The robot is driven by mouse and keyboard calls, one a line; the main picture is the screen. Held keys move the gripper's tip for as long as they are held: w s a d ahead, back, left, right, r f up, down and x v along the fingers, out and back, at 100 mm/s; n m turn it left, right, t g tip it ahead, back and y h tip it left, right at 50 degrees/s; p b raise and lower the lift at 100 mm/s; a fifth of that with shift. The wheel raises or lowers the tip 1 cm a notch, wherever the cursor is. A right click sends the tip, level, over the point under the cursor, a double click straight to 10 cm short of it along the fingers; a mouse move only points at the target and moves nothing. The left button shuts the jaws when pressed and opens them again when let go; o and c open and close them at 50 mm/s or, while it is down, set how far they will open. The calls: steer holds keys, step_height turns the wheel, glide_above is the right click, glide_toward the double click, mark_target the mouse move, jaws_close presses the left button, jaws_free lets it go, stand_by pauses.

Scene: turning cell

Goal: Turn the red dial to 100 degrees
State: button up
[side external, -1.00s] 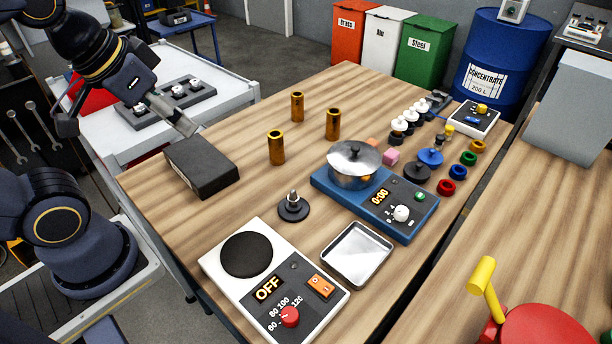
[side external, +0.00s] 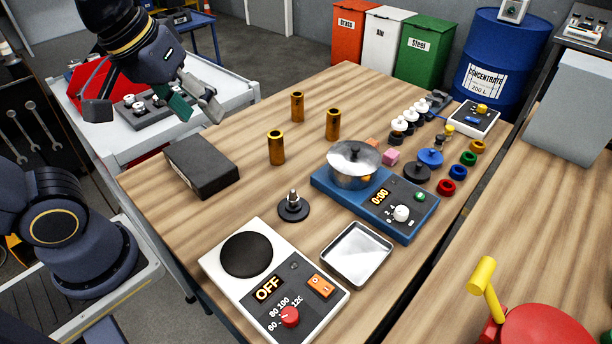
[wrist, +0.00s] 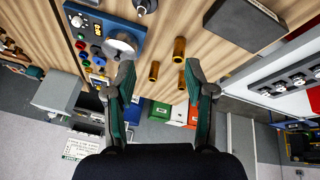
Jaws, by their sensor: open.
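The red dial (side external: 290,317) is on the front of a white hotplate unit (side external: 225,292) at the table's near edge in the side view. Its scale reads 60, 80, 100 and 120, and the display (side external: 268,289) reads OFF. The exact angle of the dial is too small to tell. My gripper (side external: 197,109) is open and empty, up at the back left over the table's far-left edge, well away from the dial. In the wrist view the two fingers of my gripper (wrist: 160,80) are spread apart with nothing between them. The red dial is not in the wrist view.
A black block (side external: 202,166), brass cylinders (side external: 276,148), a dark disc with a peg (side external: 293,207), a metal tray (side external: 356,255) and a blue timer unit with a pot (side external: 375,203) stand on the table. An orange switch (side external: 320,286) sits close to the dial.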

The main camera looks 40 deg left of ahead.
steer(key=w+d+f+g, duration=0.1)
steer(key=w+d+g, duration=0.1)
steer(key=d, duration=0.7)
steer(key=m+g, duration=0.3)
steer(key=m, duration=0.1)
glide_above(290, 314)
step_height(290, 314, down, 7)
step_height(290, 314, down, 17)
steer(key=shift+r, duration=0.2)
jaws_close()
